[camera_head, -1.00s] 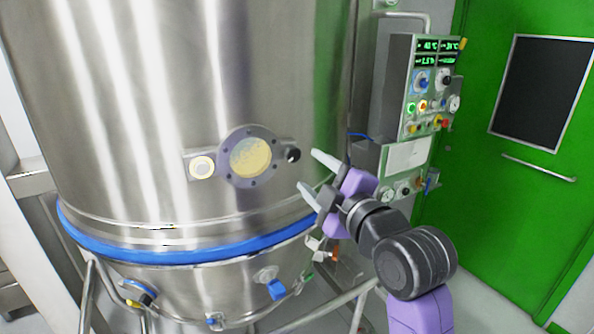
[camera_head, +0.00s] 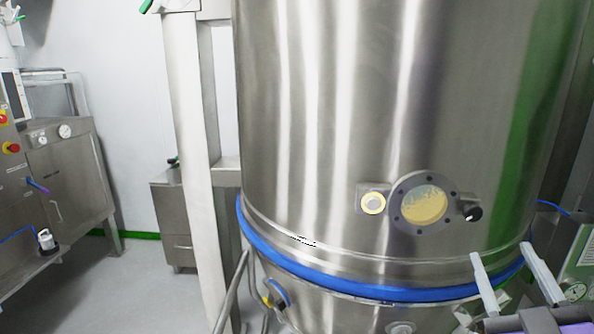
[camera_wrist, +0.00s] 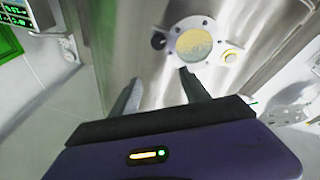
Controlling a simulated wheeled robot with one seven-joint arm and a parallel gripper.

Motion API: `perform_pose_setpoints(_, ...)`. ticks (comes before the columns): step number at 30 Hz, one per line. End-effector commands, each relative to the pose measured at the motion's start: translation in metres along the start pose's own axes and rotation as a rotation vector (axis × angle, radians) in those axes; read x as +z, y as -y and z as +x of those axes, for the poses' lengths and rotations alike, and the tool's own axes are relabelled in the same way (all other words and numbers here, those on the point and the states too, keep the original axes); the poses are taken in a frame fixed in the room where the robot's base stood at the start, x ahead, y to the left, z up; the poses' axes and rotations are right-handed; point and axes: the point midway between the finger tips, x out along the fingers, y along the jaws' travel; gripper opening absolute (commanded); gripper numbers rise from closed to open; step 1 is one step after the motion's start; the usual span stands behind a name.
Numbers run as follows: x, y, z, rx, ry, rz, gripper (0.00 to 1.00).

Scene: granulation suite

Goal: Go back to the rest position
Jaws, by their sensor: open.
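My gripper (camera_head: 515,278) is at the lower right of the head view, with its two pale fingers apart and nothing between them. In the wrist view my gripper (camera_wrist: 160,92) also shows open and empty, with the steel vessel beyond the fingertips. The large steel vessel (camera_head: 330,120) has a round sight glass (camera_head: 423,204) with a yellowish window, up and left of the gripper in the head view. The sight glass also shows in the wrist view (camera_wrist: 194,45) just above the fingers. I cannot tell the exact gap between fingertips and vessel.
A blue band (camera_head: 330,284) rings the vessel's lower part. A white column (camera_head: 196,150) stands left of it. A steel cabinet (camera_head: 70,180) with gauges is at the far left. Grey floor (camera_head: 130,300) is clear between. A panel (camera_head: 580,260) is partly visible at right.

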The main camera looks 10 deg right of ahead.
Motion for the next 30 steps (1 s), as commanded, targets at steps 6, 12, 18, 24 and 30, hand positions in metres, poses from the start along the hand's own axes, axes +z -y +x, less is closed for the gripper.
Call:
perform_pose_setpoints(6,0.029,0.045,-0.065,-0.055,0.021,0.212,0.54)
perform_pose_setpoints(12,0.047,0.078,-0.131,-0.125,0.065,0.361,0.54)
perform_pose_setpoints(18,0.061,0.102,-0.203,-0.214,0.141,0.460,0.54)
perform_pose_setpoints(24,0.073,0.117,-0.278,-0.325,0.255,0.496,0.54)
perform_pose_setpoints(30,0.089,0.122,-0.344,-0.440,0.396,0.462,0.54)
